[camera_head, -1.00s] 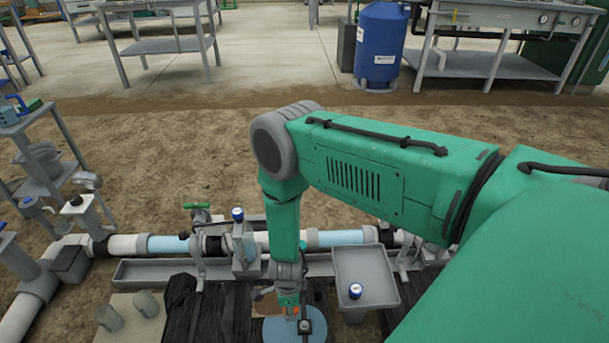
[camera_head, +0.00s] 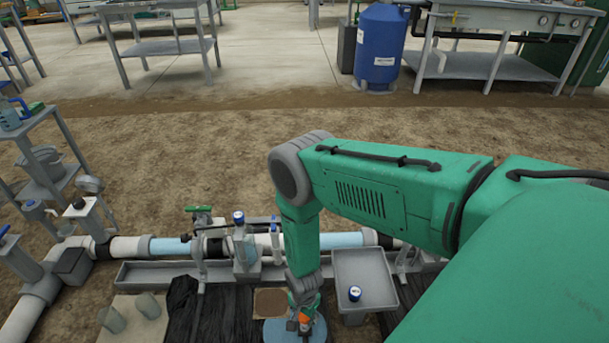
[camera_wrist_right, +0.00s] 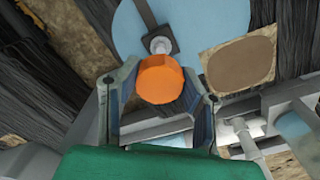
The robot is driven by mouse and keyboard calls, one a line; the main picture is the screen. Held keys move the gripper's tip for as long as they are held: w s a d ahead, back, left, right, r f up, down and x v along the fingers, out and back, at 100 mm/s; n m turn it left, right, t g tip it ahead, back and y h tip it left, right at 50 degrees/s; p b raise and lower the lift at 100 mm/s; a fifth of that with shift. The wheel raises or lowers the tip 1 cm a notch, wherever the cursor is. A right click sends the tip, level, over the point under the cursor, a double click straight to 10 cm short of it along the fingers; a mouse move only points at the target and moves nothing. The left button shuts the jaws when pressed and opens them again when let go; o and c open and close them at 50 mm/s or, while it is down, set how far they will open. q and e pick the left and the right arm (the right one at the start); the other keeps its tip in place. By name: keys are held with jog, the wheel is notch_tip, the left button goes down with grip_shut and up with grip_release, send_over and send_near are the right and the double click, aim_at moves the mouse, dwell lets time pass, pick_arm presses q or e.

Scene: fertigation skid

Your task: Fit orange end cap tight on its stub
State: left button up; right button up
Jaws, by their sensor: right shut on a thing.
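The orange end cap (camera_wrist_right: 160,80) is between the fingers of my right gripper (camera_wrist_right: 163,92) in the right wrist view. The right gripper is shut on it. In the head view the right gripper (camera_head: 303,323) points down over a light blue disc (camera_head: 276,333), with a bit of the orange cap showing. A short pale grey round stub (camera_wrist_right: 160,45) shows just beyond the cap, on a dark strap across the blue disc. Whether cap and stub touch, I cannot tell. My left gripper is not in view.
A grey tray (camera_head: 366,272) with a small blue-topped piece (camera_head: 354,293) stands right of the gripper. A pipe run with valves (camera_head: 240,245) lies behind it. A brown pad (camera_head: 270,302) and black sheeting (camera_head: 205,312) lie to the left.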

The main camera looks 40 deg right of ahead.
aim_at(305, 326)
jog(key=n, duration=0.4)
jog(key=n+p, duration=0.1)
jog(key=n, duration=0.2)
jog(key=shift+f+n, duration=0.15)
jog(key=shift+n, duration=0.15)
notch_tip(305, 326, down, 3)
jog(key=b, duration=0.3)
jog(key=shift+f, duration=0.1)
jog(key=shift+s+a+f+b, duration=0.15)
jog(key=shift+f+b, duration=0.1)
jog(key=shift+b, duration=0.2)
jog(key=shift+f, duration=0.15)
jog(key=shift+f, duration=0.35)
jog(key=shift+f, duration=0.3)
